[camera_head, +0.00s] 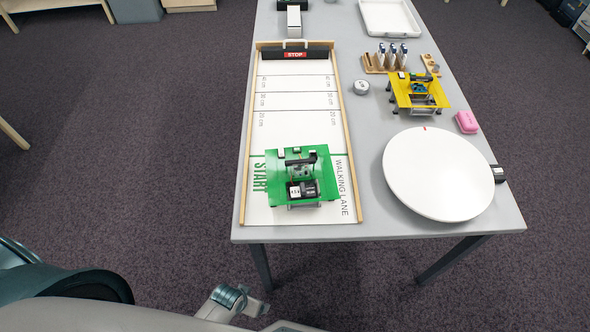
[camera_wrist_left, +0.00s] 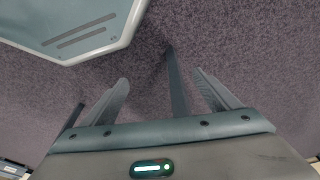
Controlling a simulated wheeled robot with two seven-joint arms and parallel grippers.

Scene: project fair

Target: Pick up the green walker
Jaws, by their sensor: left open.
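The green walker (camera_head: 300,176) stands on the START end of the white walking lane (camera_head: 290,133), near the table's front edge. It has a flat green plate with a dark motor and small parts on top. My left gripper (camera_wrist_left: 165,90) shows in the left wrist view with its two fingers apart and nothing between them. It hangs over the carpet, away from the walker. The walker is not in the left wrist view. My right gripper is not in view.
A yellow walker (camera_head: 418,92), a large white disc (camera_head: 438,172), a pink object (camera_head: 466,121) and a wooden rack (camera_head: 385,64) stand right of the lane on the grey table (camera_head: 375,222). A white tray (camera_head: 390,18) is at the back. A STOP barrier (camera_head: 295,51) closes the lane's far end.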

